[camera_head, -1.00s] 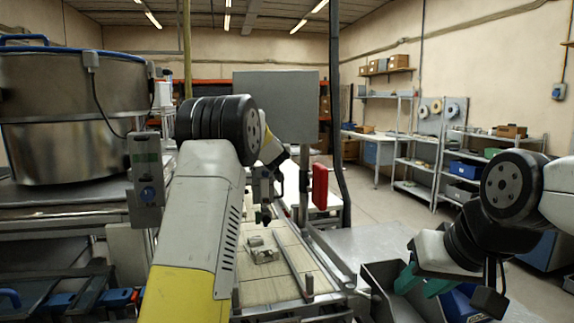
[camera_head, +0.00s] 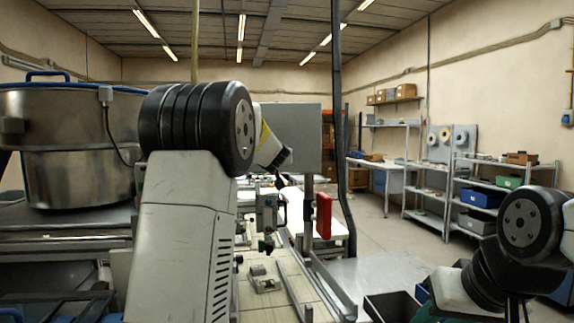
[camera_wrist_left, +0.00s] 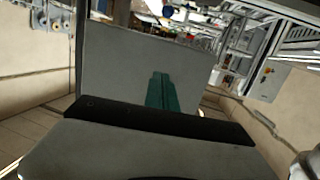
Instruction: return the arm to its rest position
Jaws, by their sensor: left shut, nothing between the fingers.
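My left arm rises from the bottom of the head view, with its bent dark elbow (camera_head: 200,128) near the middle left. Its forearm reaches away behind the elbow and is partly hidden by it. My right arm (camera_head: 500,260) is folded at the lower right of the head view. Its gripper is outside the picture.
A small metal part (camera_head: 264,280) lies on the work surface below the left gripper. A large steel drum (camera_head: 75,145) stands at left. A grey panel (camera_head: 300,135), a dark post (camera_head: 340,130) and a red box (camera_head: 324,215) stand beyond. Open floor (camera_head: 395,245) lies toward the shelves.

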